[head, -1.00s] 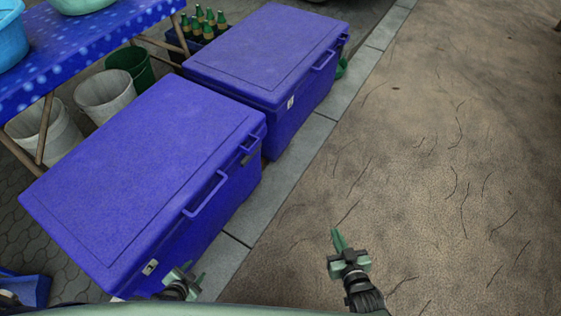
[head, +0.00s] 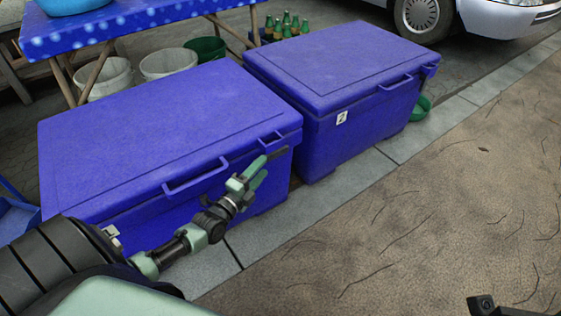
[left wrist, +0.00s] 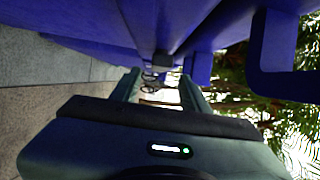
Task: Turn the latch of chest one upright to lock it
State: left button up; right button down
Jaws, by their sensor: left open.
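Two blue chests stand in a row; the near one (head: 130,130) is by my left gripper, the far one (head: 345,65) is to its right. A dark latch (head: 279,152) lies roughly flat, not upright, at the right end of the near chest's front, under the lid edge. My left gripper (head: 267,165) is open in front of the latch, fingers pointing toward it. In the left wrist view, a dark block (left wrist: 163,60), apparently the latch, shows beyond the open fingers (left wrist: 160,85). Contact cannot be told. My right gripper's fingers are out of view.
A blue handle (head: 196,179) juts from the near chest left of my gripper; it also shows in the left wrist view (left wrist: 262,82). Buckets (head: 168,64), bottles (head: 285,27) and a blue-covered table (head: 130,22) stand behind. A car (head: 480,15) is far right. The sandy ground (head: 430,220) is clear.

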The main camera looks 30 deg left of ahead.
aim_at(271, 158)
pick_arm(q)
jog(key=w+b, duration=0.2)
jog(key=w, duration=0.3)
jog(key=shift+w+f, duration=0.2)
jog(key=shift+w+r+b, duration=0.15)
jog(key=shift+w+b, duration=0.3)
jog(key=shift+w, duration=0.35)
grip_shut()
